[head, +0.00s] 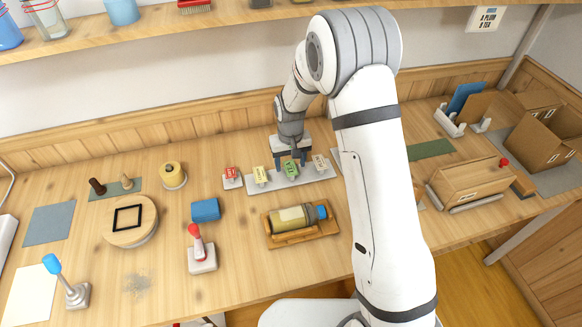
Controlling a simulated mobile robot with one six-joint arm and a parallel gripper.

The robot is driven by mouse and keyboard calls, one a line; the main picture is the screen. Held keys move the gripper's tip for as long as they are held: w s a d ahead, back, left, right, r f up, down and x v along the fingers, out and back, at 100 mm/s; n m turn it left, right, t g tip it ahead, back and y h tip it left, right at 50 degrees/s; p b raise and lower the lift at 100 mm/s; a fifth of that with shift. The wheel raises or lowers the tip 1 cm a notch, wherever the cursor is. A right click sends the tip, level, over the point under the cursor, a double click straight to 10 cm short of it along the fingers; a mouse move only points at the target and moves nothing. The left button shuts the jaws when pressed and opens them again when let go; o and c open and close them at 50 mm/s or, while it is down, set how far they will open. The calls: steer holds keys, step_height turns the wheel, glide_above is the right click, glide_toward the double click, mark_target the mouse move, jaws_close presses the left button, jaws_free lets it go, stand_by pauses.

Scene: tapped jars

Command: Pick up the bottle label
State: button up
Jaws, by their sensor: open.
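Several small coloured labels stand in a row: a red one (231,173), a yellow one (261,174), a green one (292,169) and a beige one (320,162). Their print is too small to read, so I cannot tell which is the bottle label. My gripper (291,161) is open and points down at the green label, its fingers spread to either side; I see no contact. A bottle (291,218) with a blue cap lies on its side in a wooden cradle (297,238) in front of the row.
Cardboard boxes (547,141) and a wooden crate (470,184) stand to the right. My arm hides part of the table.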

steer(key=shift+f+b, duration=0.25)
steer(key=shift+b, duration=0.1)
steer(key=shift+c, duration=0.6)
steer(key=c, duration=0.9)
